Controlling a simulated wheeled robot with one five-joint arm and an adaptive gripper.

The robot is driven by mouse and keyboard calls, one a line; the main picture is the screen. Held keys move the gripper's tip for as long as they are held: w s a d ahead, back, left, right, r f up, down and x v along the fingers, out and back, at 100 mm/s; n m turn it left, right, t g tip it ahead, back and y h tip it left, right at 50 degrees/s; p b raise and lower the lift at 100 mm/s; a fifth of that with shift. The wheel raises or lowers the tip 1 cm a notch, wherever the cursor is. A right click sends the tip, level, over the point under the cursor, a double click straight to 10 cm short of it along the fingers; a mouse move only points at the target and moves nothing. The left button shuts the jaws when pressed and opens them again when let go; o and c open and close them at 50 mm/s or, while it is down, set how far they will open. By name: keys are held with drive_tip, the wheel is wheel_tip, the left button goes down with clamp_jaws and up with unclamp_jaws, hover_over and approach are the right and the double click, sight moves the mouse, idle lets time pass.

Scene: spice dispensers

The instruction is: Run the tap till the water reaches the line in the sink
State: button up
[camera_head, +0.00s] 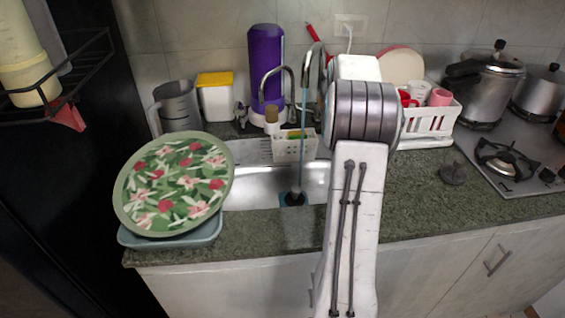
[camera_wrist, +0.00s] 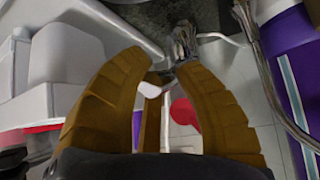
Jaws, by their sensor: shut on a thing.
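The chrome tap (camera_head: 312,65) stands at the back of the sink, and a thin blue stream of water (camera_head: 304,118) falls from it. The steel sink (camera_head: 258,192) shows a small blue patch around the dark drain (camera_head: 294,197); the rest of the visible floor looks bare. I cannot make out a line on its walls. My gripper (camera_wrist: 166,70) has its brown fingers closed in at the tap's chrome handle (camera_wrist: 184,40) in the wrist view; the exact contact is partly hidden. In the head view my arm hides the gripper and the sink's right side.
A floral plate (camera_head: 174,184) on a blue-grey tray overhangs the sink's left side. A white caddy (camera_head: 294,146) sits at the sink's back edge, near a purple cylinder (camera_head: 266,65). A white dish rack (camera_head: 432,119) stands right of my arm. The right front counter is mostly clear.

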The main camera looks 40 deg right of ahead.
drive_tip(key=shift+w+r, duration=0.1)
drive_tip(key=shift+r, duration=0.2)
drive_tip(key=shift+w+d+r+p, duration=0.2)
drive_tip(key=shift+r+p, duration=0.4)
drive_tip(key=shift+p, duration=0.4)
drive_tip(key=shift+f, duration=0.25)
drive_tip(key=shift+c, duration=0.2)
idle(5.9)
